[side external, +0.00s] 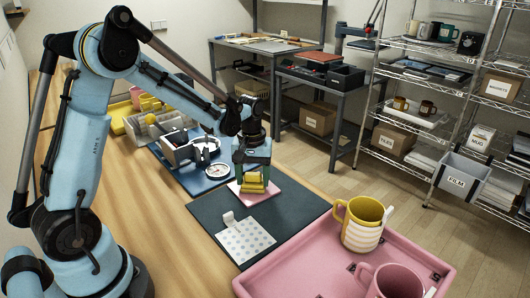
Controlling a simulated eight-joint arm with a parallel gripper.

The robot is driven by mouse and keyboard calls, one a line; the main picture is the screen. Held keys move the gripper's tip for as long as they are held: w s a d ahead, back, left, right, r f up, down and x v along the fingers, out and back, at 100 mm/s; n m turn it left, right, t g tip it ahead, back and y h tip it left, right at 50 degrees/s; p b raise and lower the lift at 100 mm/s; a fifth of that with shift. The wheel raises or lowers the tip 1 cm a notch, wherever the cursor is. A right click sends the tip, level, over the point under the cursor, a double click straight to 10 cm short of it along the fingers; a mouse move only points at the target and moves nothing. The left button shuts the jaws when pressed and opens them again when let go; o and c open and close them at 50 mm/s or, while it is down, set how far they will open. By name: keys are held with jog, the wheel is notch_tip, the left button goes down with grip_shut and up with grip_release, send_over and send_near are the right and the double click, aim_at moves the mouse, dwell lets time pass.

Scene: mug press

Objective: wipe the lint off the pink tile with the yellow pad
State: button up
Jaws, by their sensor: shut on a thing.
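My gripper (252,172) is shut on the yellow pad (252,184) and points down over the pink tile (263,199). The yellow pad sits at or just above the tile's surface; I cannot tell whether they touch. The pink tile lies flat on the dark mat (297,210), near its back edge. The gripper and pad cover part of the tile. Lint on the tile is too small to make out.
A pink tray (300,272) with a yellow striped mug (361,236) and a pink mug (395,284) stands at front right. A white dotted sheet (245,241) lies on the mat. A blue board (197,181) with a press and a dial (216,171) is behind left.

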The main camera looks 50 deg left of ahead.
aim_at(262, 191)
jog(key=shift+s+d, duration=0.1)
jog(key=shift+d, duration=1.7)
jog(key=shift+w+a, duration=0.2)
jog(key=shift+a, duration=3.35)
jog(key=shift+w+a, duration=0.1)
jog(key=shift+a, duration=0.2)
jog(key=shift+w+d, duration=0.15)
jog(key=shift+d, duration=0.2)
jog(key=shift+s+d, duration=0.2)
jog(key=shift+d, duration=3.25)
jog(key=shift+w+a, duration=0.2)
jog(key=shift+a, duration=3.45)
jog(key=shift+a+r, duration=0.1)
jog(key=shift+r, duration=0.05)
notch_tip(262, 191, up, 8)
